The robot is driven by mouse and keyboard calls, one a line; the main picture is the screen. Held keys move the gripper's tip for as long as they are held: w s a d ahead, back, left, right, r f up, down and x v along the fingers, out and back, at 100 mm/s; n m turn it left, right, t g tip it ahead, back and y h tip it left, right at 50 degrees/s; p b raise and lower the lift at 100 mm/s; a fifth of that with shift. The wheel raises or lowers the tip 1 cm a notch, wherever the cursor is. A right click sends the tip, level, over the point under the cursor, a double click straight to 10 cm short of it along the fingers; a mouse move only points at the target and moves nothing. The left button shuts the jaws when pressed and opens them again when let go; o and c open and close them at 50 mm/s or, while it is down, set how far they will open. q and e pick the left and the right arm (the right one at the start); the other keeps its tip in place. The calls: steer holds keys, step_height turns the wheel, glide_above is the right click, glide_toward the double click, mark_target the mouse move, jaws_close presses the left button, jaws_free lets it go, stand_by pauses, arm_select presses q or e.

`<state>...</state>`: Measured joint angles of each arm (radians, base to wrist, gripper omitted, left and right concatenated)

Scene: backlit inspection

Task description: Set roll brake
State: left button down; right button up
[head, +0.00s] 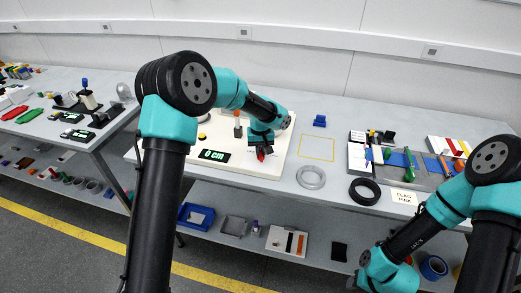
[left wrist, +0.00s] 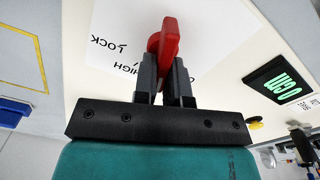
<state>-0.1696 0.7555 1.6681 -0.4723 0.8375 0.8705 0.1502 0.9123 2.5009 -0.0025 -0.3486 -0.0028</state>
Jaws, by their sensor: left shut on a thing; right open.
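The red brake lever (head: 261,153) sits on a white panel (head: 221,138). My left gripper (head: 262,147) is shut on it. In the left wrist view the red lever (left wrist: 165,40) stands up between the two dark fingers of the left gripper (left wrist: 166,75), and its lower part is hidden. The words LOCK and HIGH are printed beside it, upside down in that view; any other labels are covered. A black display (head: 214,155) with green figures in cm is on the panel. My right gripper (head: 354,284) is low at the bottom edge, mostly cut off and away from the panel.
A grey ring (head: 311,177) and a black ring (head: 364,191) lie right of the panel. A yellow outlined square (head: 317,149) is empty, with a blue block (head: 319,121) behind it. A tray of tools (head: 426,178) stands at the right. A lower shelf holds bins.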

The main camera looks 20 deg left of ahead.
arm_select(q)
steer(key=shift+m, duration=0.4)
steer(key=m, duration=0.3)
steer(key=shift+d, duration=0.25)
steer(key=m, duration=0.4)
steer(key=shift+d+m, duration=0.25)
steer(key=shift+m, duration=0.05)
steer(key=m, duration=0.3)
steer(key=shift+s+d+m, duration=0.15)
steer(key=shift+d+m, duration=0.05)
steer(key=shift+m, duration=0.2)
steer(key=shift+s+d+m, duration=0.15)
steer(key=shift+m, duration=1.75)
steer(key=c, duration=1.2)
jaws_free()
